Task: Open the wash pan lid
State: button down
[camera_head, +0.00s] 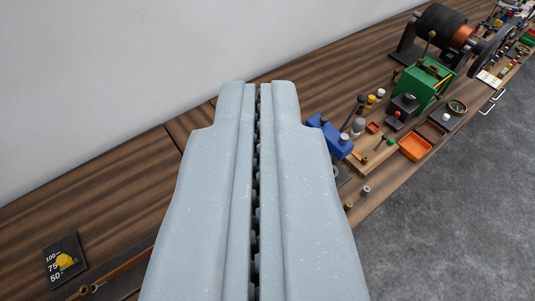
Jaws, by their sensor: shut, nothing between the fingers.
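My gripper (257,92) fills the middle of the view, its two long grey fingers side by side with only a thin dark slit between them. It is shut and holds nothing. An orange rectangular pan (414,147) sits near the bench's front edge, to the right of my fingertips and apart from them. A dark brown flat piece (432,131) lies just behind it. I cannot tell whether this piece is the wash pan lid, or which pan is the wash pan.
The wooden bench (110,190) runs diagonally along a pale wall. A blue vise-like block (331,137), a green box (421,85) and a dark drum machine (440,35) crowd its right part. A dial plate (62,258) lies at lower left. Grey floor (450,230) is clear.

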jog(key=shift+w+r, duration=0.1)
jog(key=shift+w, duration=0.15)
jog(key=w+d+f+m+g+y+b, duration=0.1)
jog(key=w+d+f+m+y+b, duration=0.3)
jog(key=f+m, duration=0.9)
jog(key=w+d+f+m+g+y+b, duration=0.15)
jog(key=w+f+m, duration=0.45)
jog(key=f, duration=1.2)
jog(key=w+d+f+m+g+y+b, duration=0.1)
jog(key=w+d+f+m+y+b, duration=0.3)
jog(key=f+m, duration=0.9)
jog(key=w+a+f+n, duration=0.3)
jog(key=w+a, duration=0.6)
jog(key=w, duration=0.2)
jog(key=shift+f+h, duration=0.35)
jog(key=shift+h, duration=0.1)
